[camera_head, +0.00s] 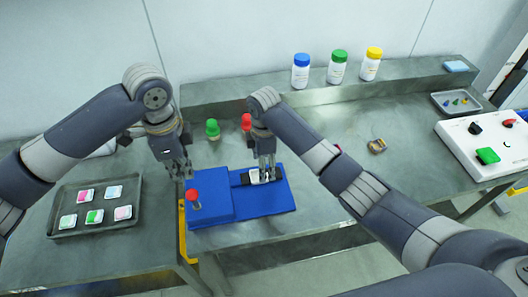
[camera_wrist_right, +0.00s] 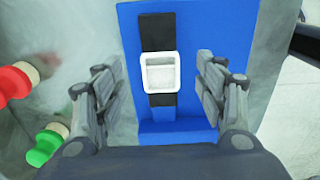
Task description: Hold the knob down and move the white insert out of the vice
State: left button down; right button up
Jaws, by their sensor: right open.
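The blue vice (camera_head: 270,203) stands at the table's front edge. Its red knob (camera_head: 193,196) sticks up at its left end. The white insert (camera_head: 256,177) is a small square cup in the vice's dark slot. In the right wrist view the insert (camera_wrist_right: 160,72) lies between the fingers of my right gripper (camera_wrist_right: 160,88), which is open, with a gap on both sides. In the head view my right gripper (camera_head: 266,166) is just above the insert and partly hides it. My left gripper (camera_head: 179,172) points down, behind and a little left of the knob, apart from it; its finger gap is unclear.
A tray (camera_head: 64,229) with several small coloured containers lies at left. Green-capped (camera_head: 212,128) and red-capped (camera_head: 246,121) items stand behind the vice. White bottles (camera_head: 300,76) stand on the back ledge. A white control box (camera_head: 482,140) is at right.

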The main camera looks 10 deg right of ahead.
jog(key=shift+f, duration=2.05)
jog(key=shift+c, duration=0.2)
jog(key=c, duration=1.1)
